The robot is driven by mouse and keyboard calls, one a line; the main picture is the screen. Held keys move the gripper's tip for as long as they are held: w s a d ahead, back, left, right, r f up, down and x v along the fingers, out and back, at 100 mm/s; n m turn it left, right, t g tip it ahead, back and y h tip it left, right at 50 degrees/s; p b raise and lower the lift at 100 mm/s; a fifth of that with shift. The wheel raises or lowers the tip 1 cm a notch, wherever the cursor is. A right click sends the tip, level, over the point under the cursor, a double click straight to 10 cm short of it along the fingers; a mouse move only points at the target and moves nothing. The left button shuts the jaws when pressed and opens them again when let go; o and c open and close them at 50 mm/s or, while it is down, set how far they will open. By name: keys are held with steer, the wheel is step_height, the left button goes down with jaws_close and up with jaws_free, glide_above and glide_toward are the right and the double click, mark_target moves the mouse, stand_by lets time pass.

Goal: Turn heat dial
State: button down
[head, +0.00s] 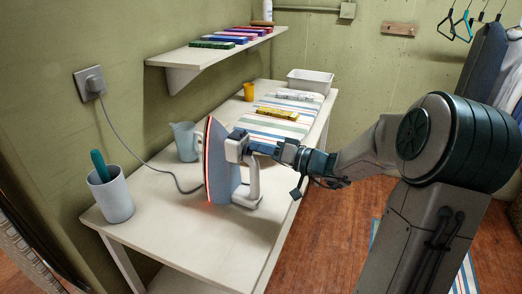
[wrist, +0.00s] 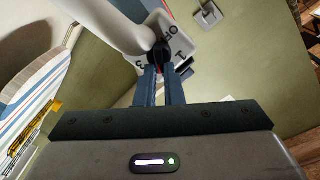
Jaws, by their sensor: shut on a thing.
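The iron (head: 217,170) stands upright on its heel on the white table (head: 215,250), with a red glow along its soleplate edge. My gripper (head: 251,147) reaches it from the right, at the top of its white body. In the wrist view, the black heat dial (wrist: 159,54) sits on a white face with markings around it, including "OFF". My gripper's fingertips (wrist: 164,70) are shut on the dial. The dial is hidden in the head view.
A grey jug (head: 185,142) stands just behind the iron, and a cup (head: 113,198) at the left corner. The iron's cord runs to a wall plug (head: 92,84). A striped cloth (head: 268,122), a yellow cup (head: 249,92) and a white bin (head: 310,81) are further back.

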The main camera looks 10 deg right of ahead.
steer(key=shift+f+m, duration=0.1)
steer(key=shift+m, duration=0.8)
steer(key=c, duration=1.5)
jaws_free()
steer(key=shift+c, duration=0.2)
steer(key=b+v, duration=0.1)
steer(key=v, duration=1.3)
steer(key=shift+w, duration=0.1)
